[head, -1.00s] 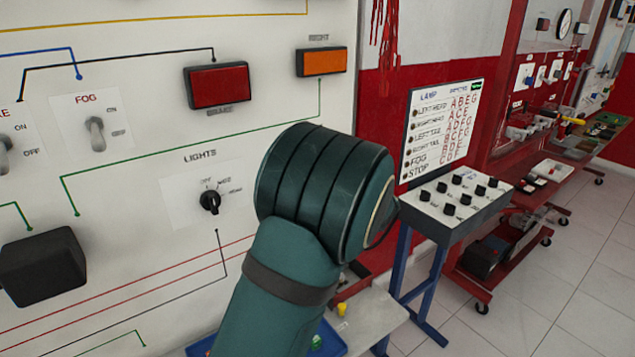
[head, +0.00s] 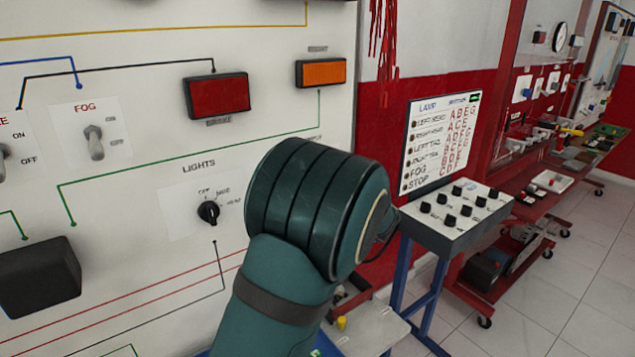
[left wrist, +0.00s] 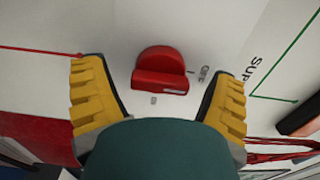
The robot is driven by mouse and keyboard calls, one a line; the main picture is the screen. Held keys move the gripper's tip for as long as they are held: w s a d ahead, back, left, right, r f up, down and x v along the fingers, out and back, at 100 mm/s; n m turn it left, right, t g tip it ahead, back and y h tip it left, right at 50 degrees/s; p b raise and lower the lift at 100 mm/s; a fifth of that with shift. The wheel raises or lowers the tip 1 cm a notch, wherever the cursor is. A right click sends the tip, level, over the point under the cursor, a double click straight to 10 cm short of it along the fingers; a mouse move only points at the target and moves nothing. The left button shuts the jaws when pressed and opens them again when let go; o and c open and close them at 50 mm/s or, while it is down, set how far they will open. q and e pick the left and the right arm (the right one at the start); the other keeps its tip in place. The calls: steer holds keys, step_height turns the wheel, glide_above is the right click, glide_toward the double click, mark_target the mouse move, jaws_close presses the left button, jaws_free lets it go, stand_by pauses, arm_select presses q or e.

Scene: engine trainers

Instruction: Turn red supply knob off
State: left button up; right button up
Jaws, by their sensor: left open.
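The red supply knob (left wrist: 160,66) is on the white panel in the left wrist view, with its raised grip running across the picture and a pale mark at its right end. OFF lettering and a small tick are to its upper right, and part of a "SUP" label is at the right. My left gripper (left wrist: 157,78) is open, with one yellow finger on each side of the knob and visible gaps between. I cannot tell how near the fingertips are to the panel. The red knob does not show in the head view. My right gripper is not in view.
The head view shows the white panel with a black LIGHTS knob (head: 208,212), a FOG toggle (head: 94,142), a red lamp (head: 217,95) and an orange lamp (head: 321,72). A switch console (head: 455,215) stands right of my teal arm link. Open tiled floor is at the right.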

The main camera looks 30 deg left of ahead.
arm_select(q)
steer(key=v, duration=1.2)
stand_by(0.4)
